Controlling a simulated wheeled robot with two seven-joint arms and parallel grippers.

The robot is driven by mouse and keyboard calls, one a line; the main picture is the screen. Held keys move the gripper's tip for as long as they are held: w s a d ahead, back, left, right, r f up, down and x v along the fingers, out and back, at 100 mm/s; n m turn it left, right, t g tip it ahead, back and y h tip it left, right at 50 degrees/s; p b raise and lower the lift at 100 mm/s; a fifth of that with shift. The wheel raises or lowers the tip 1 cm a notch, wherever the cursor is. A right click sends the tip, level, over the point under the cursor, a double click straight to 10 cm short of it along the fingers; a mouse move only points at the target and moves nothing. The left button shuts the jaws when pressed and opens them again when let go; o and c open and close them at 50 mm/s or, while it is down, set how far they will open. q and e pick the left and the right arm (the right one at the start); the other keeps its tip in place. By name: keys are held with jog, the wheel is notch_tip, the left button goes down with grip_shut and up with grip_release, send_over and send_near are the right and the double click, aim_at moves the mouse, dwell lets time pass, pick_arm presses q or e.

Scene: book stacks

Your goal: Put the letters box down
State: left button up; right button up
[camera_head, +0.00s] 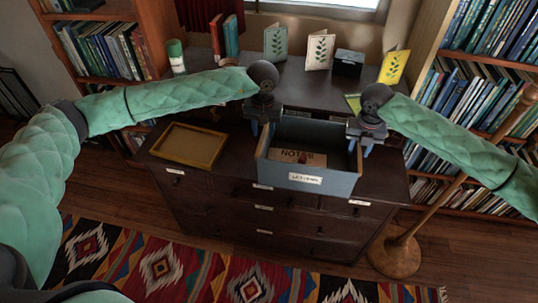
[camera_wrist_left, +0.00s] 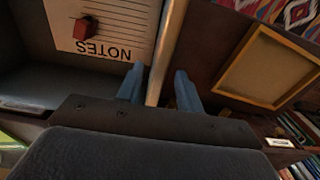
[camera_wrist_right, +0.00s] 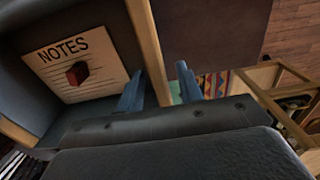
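The letters box (camera_head: 345,184) is a blue-grey open-topped box with a white front label, upright at the dresser's front edge. I cannot tell whether its base touches the dresser. Inside lie a NOTES sheet (camera_head: 318,160) and a small red block (camera_wrist_left: 85,27). My left gripper (camera_head: 261,128) is at its left wall; in the left wrist view the fingers (camera_wrist_left: 160,82) stand apart on either side of the rim. My right gripper (camera_head: 360,145) is at its right wall; in the right wrist view its fingers (camera_wrist_right: 158,88) straddle the rim with gaps.
The dark dresser (camera_head: 230,195) holds a yellow-rimmed tray (camera_head: 168,158) left of the box. Greeting cards (camera_head: 319,50), a small dark box (camera_head: 348,63) and a green-capped can (camera_head: 176,57) stand behind. A wooden stand (camera_head: 396,256) is at front right. Bookshelves flank both sides.

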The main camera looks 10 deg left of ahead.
pick_arm(q)
notch_tip(320, 180, up, 10)
jog(key=shift+f, duration=0.2)
pick_arm(e)
notch_tip(320, 180, up, 12)
dwell(0.6)
dwell(0.5)
